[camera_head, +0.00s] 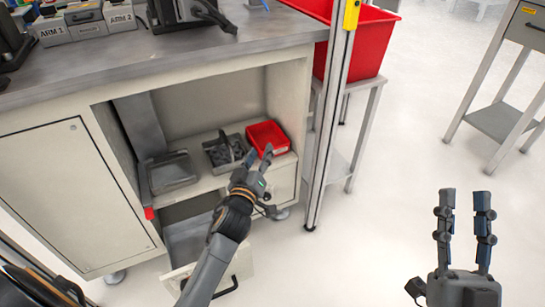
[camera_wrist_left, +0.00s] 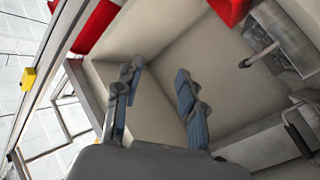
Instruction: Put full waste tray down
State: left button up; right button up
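A grey tray (camera_head: 211,160) with dark contents and a raised handle sits on the cabinet's inner shelf; it is probably the full waste tray. A grey tray with a handle also shows at the upper right of the left wrist view (camera_wrist_left: 298,52). My left gripper (camera_head: 259,155) is just right of and in front of this tray, below the red bin. In the left wrist view its fingers (camera_wrist_left: 157,75) are spread with nothing between them. My right gripper (camera_head: 465,195) is open and empty above the floor at the right.
A second grey tray (camera_head: 172,184) stands left on the shelf, and a small red bin (camera_head: 267,132) stands right. A drawer (camera_head: 225,278) is pulled out below. An upright post (camera_head: 325,130) and a stand with a large red bin (camera_head: 372,45) are right.

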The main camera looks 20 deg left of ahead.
pick_arm(q)
jog(key=s+d+r+m+t+h, duration=0.3)
jog(key=s+d+r+m+h, duration=0.1)
jog(key=s+r, duration=0.5)
jog(key=s+d+r+m+t+h, duration=0.3)
jog(key=s+d+r+m+h, duration=0.2)
jog(key=s+d+r, duration=0.4)
notch_tip(320, 180, up, 2)
jog(key=shift+s+r+m+t, duration=0.1)
jog(key=shift+s+m+t, duration=0.2)
jog(key=shift+s+m, duration=0.45)
jog(key=shift+w+d, duration=0.1)
jog(key=shift+w, duration=0.05)
